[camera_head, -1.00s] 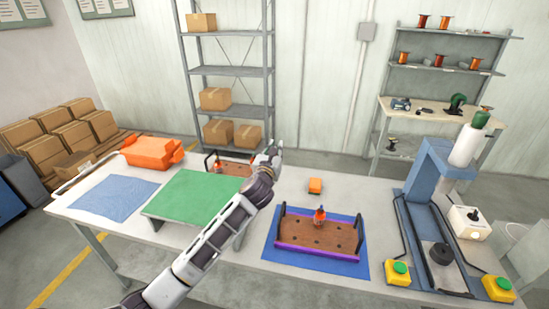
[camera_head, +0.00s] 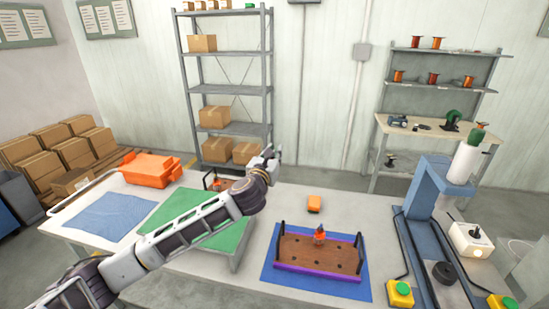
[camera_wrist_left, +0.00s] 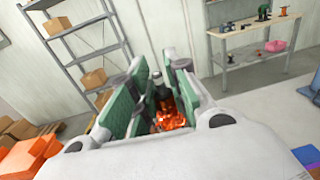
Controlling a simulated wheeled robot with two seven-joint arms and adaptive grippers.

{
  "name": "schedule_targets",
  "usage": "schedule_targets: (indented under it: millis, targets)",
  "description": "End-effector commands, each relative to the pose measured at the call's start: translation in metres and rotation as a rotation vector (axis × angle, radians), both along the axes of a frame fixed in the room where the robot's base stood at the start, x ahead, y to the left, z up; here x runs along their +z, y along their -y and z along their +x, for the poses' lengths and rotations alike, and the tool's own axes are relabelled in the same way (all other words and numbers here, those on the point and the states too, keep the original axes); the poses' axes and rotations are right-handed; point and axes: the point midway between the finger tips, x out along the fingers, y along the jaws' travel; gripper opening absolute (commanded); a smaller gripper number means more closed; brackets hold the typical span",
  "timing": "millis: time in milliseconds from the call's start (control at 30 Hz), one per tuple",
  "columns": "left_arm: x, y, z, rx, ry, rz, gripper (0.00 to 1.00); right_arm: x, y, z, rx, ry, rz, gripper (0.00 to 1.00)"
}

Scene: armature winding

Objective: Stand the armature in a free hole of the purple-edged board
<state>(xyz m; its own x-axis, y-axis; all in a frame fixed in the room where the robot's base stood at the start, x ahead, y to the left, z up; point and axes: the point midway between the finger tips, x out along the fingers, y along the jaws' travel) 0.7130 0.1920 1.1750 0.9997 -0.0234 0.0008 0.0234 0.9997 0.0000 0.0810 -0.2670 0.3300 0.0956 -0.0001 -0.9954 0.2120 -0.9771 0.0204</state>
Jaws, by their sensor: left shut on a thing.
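The purple-edged board (camera_head: 347,263) is brown with dark holes and black end handles. It lies on a blue mat (camera_head: 268,280) right of centre. One copper-wound armature (camera_head: 319,237) stands in it near its back middle; several holes look empty. My left gripper (camera_head: 270,160) is in the air behind and left of that board. In the left wrist view, its green-padded fingers (camera_wrist_left: 160,88) are shut on a copper-wound armature (camera_wrist_left: 171,116), partly hidden between them. My right gripper is in neither view.
A second board (camera_head: 216,185) with an armature is partly hidden behind my left arm. A blue press (camera_head: 425,200) stands at the right.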

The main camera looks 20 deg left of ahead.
Motion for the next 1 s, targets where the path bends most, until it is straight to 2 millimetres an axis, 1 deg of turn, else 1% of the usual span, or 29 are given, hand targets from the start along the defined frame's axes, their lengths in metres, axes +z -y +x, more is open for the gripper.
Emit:
schedule_targets:
  millis: [33,167,367,533,733,1000]
  targets:
    - [0.004,0.0,-0.001,-0.002,0.003,0.003,0.0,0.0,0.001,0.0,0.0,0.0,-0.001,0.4]
    - [0.007,-0.001,-0.006,-0.006,0.002,0.003,0.0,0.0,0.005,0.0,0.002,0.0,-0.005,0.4]
    - [0.01,-0.001,-0.013,-0.012,0.002,0.002,0.0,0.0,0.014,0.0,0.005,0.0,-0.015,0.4]
    - [0.009,-0.001,-0.022,-0.016,0.0,0.001,0.0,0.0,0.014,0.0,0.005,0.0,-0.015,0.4]
    - [0.005,-0.002,-0.032,-0.019,-0.001,-0.001,0.0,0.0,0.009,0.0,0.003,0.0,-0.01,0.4]
    - [-0.01,-0.005,-0.047,-0.016,-0.003,-0.001,0.0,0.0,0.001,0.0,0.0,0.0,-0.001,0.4]
